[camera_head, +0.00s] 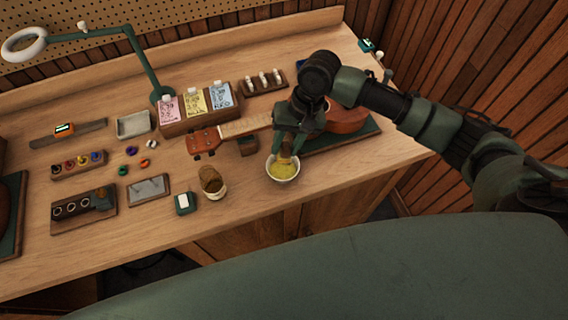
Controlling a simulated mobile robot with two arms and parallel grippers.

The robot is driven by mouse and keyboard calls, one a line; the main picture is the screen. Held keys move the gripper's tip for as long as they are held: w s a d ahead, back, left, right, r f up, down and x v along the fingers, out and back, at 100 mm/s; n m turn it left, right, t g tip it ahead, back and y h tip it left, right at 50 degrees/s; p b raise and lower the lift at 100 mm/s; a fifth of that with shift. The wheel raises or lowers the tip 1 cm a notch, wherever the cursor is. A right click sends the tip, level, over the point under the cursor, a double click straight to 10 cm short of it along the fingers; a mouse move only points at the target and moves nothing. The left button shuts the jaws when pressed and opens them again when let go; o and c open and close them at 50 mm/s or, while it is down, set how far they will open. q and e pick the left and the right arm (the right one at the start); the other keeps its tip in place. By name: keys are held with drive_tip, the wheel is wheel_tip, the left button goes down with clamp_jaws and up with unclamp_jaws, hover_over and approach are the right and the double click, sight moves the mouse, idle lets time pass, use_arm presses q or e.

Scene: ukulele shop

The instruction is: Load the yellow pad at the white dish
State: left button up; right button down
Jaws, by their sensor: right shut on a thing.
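The white dish (284,179) stands near the front edge of the workbench, with a yellow substance filling its inside. My right gripper (286,152) is directly above the dish, pointing down, and is shut on the yellow pad (285,157). Only a small part of the pad shows between the fingers and the dish. I cannot tell for sure whether the pad touches the yellow substance. My left gripper is not in view.
A ukulele (346,117) lies behind the dish on a green mat (360,135), its headstock pointing left. A round brown container (213,184) and a small green box (185,204) stand left of the dish. A green lamp (140,65) stands at the back left.

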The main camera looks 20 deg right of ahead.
sight(282, 145)
wheel_tip(282, 145, up, 2)
drive_tip(key=p, duration=0.3)
drive_tip(key=shift+r, duration=1)
